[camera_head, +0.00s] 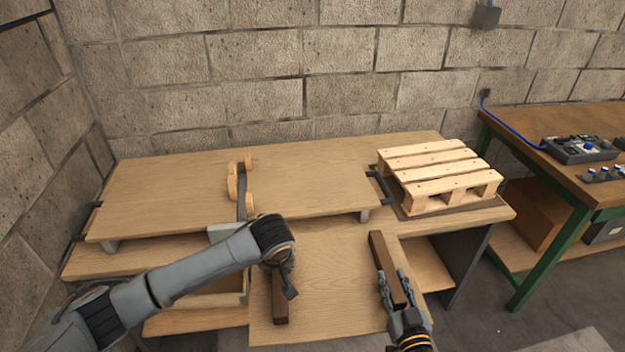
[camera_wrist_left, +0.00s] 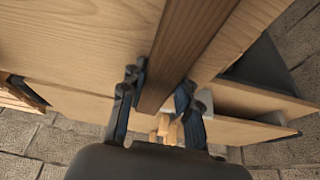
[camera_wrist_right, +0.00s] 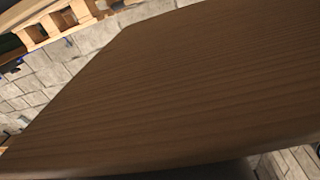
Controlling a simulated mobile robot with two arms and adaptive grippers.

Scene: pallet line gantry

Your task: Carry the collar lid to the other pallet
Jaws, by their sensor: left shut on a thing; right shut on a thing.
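The collar lid (camera_head: 335,290) is a flat light-wood board with two dark brown bars on top. It is in the front middle of the head view, and I cannot tell its clearance from what is below. My left gripper (camera_head: 282,284) is shut on the left bar (camera_head: 280,306); the left wrist view shows its fingers on both sides of the bar (camera_wrist_left: 190,50). My right gripper (camera_head: 396,288) is shut on the right bar (camera_head: 378,252). In the right wrist view this bar (camera_wrist_right: 170,90) fills the picture and hides the fingers. A slatted wooden pallet (camera_head: 440,170) sits at the bench's right end.
Two light-wood panels, left (camera_head: 160,195) and middle (camera_head: 310,175), with dark handles cover the bench behind the lid. Small wooden pieces (camera_head: 232,182) stand between them. A green-legged table (camera_head: 560,130) with devices stands at the right. A block wall is behind.

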